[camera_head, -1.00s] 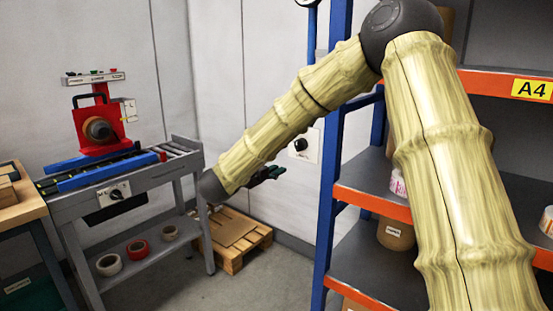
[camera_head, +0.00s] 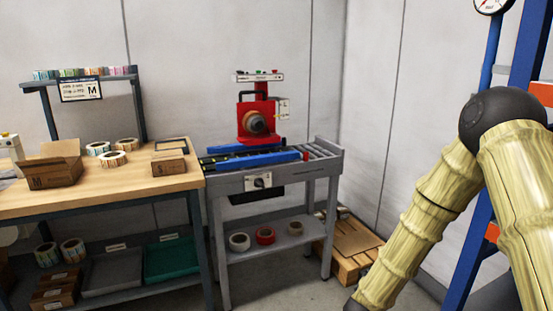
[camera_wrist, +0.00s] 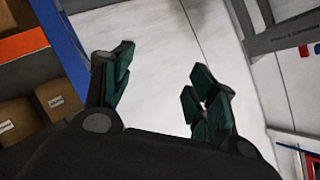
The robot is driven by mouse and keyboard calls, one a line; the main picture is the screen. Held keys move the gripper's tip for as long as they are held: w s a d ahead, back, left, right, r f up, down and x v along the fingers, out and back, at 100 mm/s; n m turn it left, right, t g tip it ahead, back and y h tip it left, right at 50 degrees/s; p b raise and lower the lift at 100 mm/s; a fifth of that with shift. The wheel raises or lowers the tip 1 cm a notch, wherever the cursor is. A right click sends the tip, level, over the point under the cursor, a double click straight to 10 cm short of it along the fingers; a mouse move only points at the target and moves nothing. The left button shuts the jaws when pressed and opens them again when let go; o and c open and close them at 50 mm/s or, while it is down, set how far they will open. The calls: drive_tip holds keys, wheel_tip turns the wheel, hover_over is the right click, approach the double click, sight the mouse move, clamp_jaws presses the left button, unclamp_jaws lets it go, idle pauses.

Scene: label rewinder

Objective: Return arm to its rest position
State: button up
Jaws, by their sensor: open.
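My arm (camera_head: 430,220), in a ribbed pale-yellow cover with dark joints, is folded down at the right of the head view. Its lower end leaves the bottom of that picture, so my gripper does not show there. In the wrist view my gripper (camera_wrist: 158,95) is open, its dark green padded fingers well apart. Nothing is between them. Behind the fingers is a pale grey surface. A blue rack post (camera_wrist: 62,40) is to the left of the fingers, apart from them as far as I can tell.
The red label rewinder (camera_head: 257,122) stands on a grey roller stand (camera_head: 275,178). A wooden workbench (camera_head: 110,198) with boxes and label rolls is at left. A pallet (camera_head: 350,250) lies on the floor behind the stand. The orange-and-blue rack (camera_head: 505,150) is at far right, close to my arm.

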drive_tip(key=s+a+f+n+g+y, duration=0.2)
drive_tip(key=s+f+n, duration=0.1)
drive_tip(key=s+f, duration=0.4)
drive_tip(key=s+a+f+n+g+y, duration=0.1)
drive_tip(key=s+a+f+n+y, duration=0.15)
drive_tip(key=s+f, duration=0.5)
drive_tip(key=s+a+f+n+g+y, duration=0.1)
drive_tip(key=s+a+f+n+g, duration=0.15)
drive_tip(key=s+f, duration=0.5)
drive_tip(key=s+a+f+n+g+y, duration=0.1)
drive_tip(key=s+f+n+g, duration=0.25)
drive_tip(key=s, duration=0.75)
drive_tip(key=s+f+n+g, duration=0.2)
drive_tip(key=s+n, duration=0.1)
drive_tip(key=s, duration=0.8)
wheel_tip(320, 180, up, 13)
drive_tip(key=p, duration=1.3)
drive_tip(key=shift+r+y, duration=0.2)
drive_tip(key=shift+y, duration=0.25)
